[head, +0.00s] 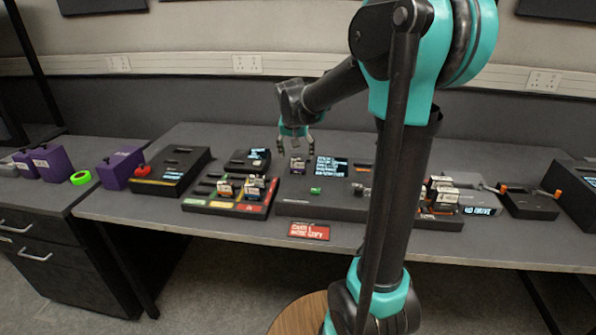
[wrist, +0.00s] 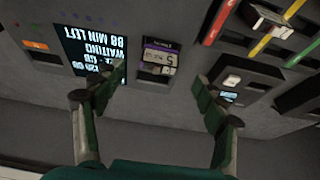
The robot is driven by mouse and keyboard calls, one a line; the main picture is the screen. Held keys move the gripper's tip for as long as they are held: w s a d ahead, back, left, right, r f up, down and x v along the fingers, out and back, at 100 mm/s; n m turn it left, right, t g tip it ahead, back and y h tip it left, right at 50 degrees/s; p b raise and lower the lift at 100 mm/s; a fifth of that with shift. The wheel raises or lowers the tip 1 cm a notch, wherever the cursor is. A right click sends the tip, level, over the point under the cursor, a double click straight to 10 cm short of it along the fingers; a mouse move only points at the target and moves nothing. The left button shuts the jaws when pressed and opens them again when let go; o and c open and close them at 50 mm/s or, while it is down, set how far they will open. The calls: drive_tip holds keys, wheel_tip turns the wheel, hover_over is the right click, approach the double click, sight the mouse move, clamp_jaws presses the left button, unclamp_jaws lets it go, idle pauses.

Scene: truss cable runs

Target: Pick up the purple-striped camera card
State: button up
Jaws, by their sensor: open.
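The purple-striped camera card (wrist: 158,57) shows in the wrist view as a small pale label with a purple band and the digit 5. It sits in a slot of a dark console, beside a lit screen (wrist: 92,48). In the head view the card (head: 297,165) stands just left of the screen (head: 331,166). My gripper (wrist: 158,84) is open and empty, with its fingertips on either side of the card in the wrist picture. In the head view my gripper (head: 296,146) hangs above the card. I cannot tell the exact gap.
A tray of cards with coloured strips (head: 228,207) lies to the left. Another group of cards (head: 441,190) is at the right, partly behind my arm. A green button (head: 315,190) is on the console front.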

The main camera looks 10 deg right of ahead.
sight(297, 160)
drive_tip(key=shift+x, duration=2.7)
drive_tip(key=shift+w, duration=0.2)
drive_tip(key=shift+c, duration=0.6)
drive_tip(key=shift+r, duration=0.1)
drive_tip(key=c, duration=1.1)
drive_tip(key=shift+c, duration=0.2)
